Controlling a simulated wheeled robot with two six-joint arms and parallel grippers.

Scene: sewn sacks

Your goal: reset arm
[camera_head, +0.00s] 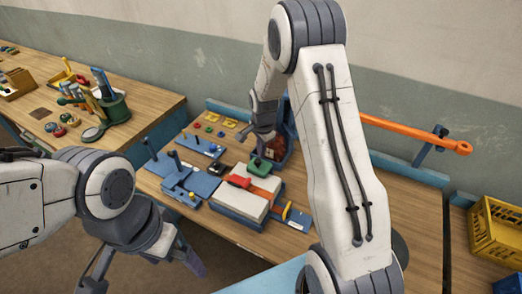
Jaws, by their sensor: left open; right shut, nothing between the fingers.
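My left gripper (143,270) is at the lower left, off the table's front edge. Its two fingers are spread wide, with nothing between them, and one runs toward the bottom of the frame. My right arm rises through the middle of the view and bends back over the table. My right gripper (262,143) hangs over the table behind the white sack-like block, shut and seemingly empty. Its fingertips are small and partly confused with the dark green item below. The white block (235,207) lies on a blue base with a red piece on top.
Blue fixtures (188,182) with upright pegs stand left of the block. A long orange bar (415,134) reaches right along the back. A yellow crate (497,230) is at the far right. A second table (150,100) at the left holds a green tool holder (113,108).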

